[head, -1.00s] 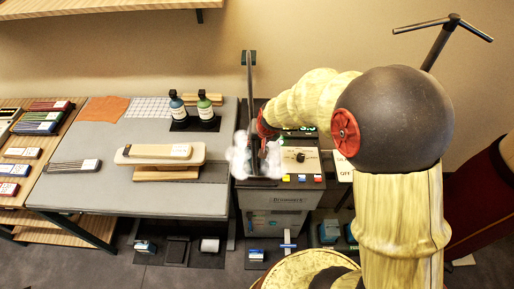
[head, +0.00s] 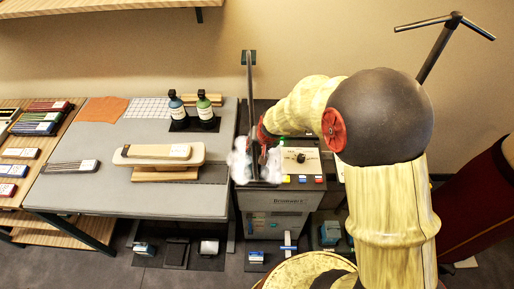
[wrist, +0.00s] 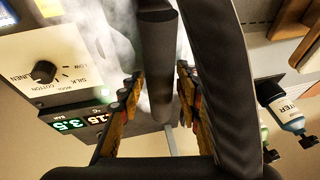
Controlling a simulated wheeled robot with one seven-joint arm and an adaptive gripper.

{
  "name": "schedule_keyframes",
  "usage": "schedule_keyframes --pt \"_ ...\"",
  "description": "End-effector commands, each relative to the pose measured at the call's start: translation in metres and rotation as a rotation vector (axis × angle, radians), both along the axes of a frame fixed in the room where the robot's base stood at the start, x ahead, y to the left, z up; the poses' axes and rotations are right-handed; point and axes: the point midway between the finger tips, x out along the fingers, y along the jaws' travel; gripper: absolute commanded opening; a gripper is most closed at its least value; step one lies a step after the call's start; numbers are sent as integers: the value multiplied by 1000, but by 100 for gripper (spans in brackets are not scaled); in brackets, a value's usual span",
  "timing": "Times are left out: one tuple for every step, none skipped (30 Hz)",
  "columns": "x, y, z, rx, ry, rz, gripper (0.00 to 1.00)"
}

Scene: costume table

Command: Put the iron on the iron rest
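In the wrist view a dark round bar (wrist: 157,65), apparently the iron's handle, stands between the two fingers of my gripper (wrist: 160,72). The fingers are apart, one on each side of it; I cannot tell whether they touch it. In the head view my gripper (head: 265,152) is low over the left part of the steam station (head: 275,212), partly hidden by my arm. White steam (head: 241,162) surrounds it and hides most of the iron. I cannot make out the iron rest with certainty.
A thin upright pole (head: 250,85) stands behind my gripper. The station's dial panel (head: 300,160) is to the right.

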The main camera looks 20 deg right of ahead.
Motion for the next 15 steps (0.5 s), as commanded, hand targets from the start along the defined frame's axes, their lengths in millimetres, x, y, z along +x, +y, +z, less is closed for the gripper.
schedule_keyframes --pt "0 0 0 0 0 0 39" --pt "0 0 0 0 0 0 40" --pt "0 0 0 0 0 0 40" --pt "0 0 0 0 0 0 40" --pt "0 0 0 0 0 0 40" --pt "0 0 0 0 0 0 40" --pt "0 0 0 0 0 0 40" --pt "0 0 0 0 0 0 40" --pt "0 0 0 0 0 0 40" --pt "0 0 0 0 0 0 40" --pt "0 0 1 0 0 0 40" --pt "0 0 2 0 0 0 40" --pt "0 0 4 0 0 0 40" --pt "0 0 6 0 -1 0 40" --pt "-2 0 11 0 -2 0 40"
